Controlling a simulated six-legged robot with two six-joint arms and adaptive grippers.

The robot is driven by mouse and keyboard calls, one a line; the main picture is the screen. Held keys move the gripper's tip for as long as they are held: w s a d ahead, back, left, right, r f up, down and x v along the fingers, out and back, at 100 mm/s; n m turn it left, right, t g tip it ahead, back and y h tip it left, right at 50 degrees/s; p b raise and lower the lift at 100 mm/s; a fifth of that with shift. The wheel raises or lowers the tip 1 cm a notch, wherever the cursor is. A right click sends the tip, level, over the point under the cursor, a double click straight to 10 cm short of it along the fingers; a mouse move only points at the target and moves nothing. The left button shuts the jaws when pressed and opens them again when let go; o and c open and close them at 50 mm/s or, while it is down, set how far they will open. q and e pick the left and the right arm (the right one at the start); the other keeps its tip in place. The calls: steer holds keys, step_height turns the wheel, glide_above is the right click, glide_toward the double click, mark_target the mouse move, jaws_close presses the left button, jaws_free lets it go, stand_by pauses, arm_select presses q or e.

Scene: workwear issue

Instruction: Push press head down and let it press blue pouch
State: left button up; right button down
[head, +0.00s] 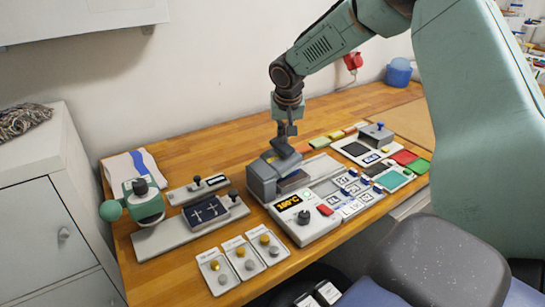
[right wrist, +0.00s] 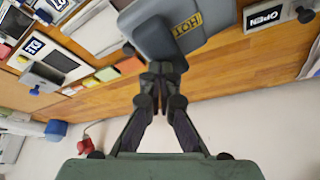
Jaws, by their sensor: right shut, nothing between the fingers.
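The press head (head: 279,163) is a grey block at the back of the heat press, whose white control box (head: 305,222) shows an orange "100°C". In the right wrist view the head (right wrist: 165,30) carries a yellow "HOT" label. My right gripper (head: 284,150) is shut and empty, with its tips at the top of the head; in the right wrist view the shut fingertips (right wrist: 161,70) overlap the head's edge. Contact is hard to tell. A dark blue patch (head: 293,178) shows beside the head; whether it is the blue pouch is unclear. My left gripper is not in view.
A dark blue piece with pale crossed lines (head: 207,213) lies on a grey fixture to the left. A teal device with a green ball (head: 143,203) stands further left. White cards with knobs (head: 243,259) lie in front. Marked tiles and coloured pads (head: 392,180) lie to the right.

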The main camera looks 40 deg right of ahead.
steer(key=shift+s+d+f, duration=0.1)
steer(key=shift+d+f, duration=0.2)
steer(key=shift+f, duration=0.2)
steer(key=shift+d+f+b, duration=0.25)
steer(key=shift+f+b, duration=0.05)
steer(key=shift+f, duration=0.15)
steer(key=shift+d+f, duration=0.15)
steer(key=shift+f, duration=0.2)
steer(key=shift+r, duration=0.1)
stand_by(0.3)
steer(key=shift+r, duration=0.1)
step_height(320, 180, up, 13)
steer(key=p, duration=1)
stand_by(0.8)
stand_by(0.6)
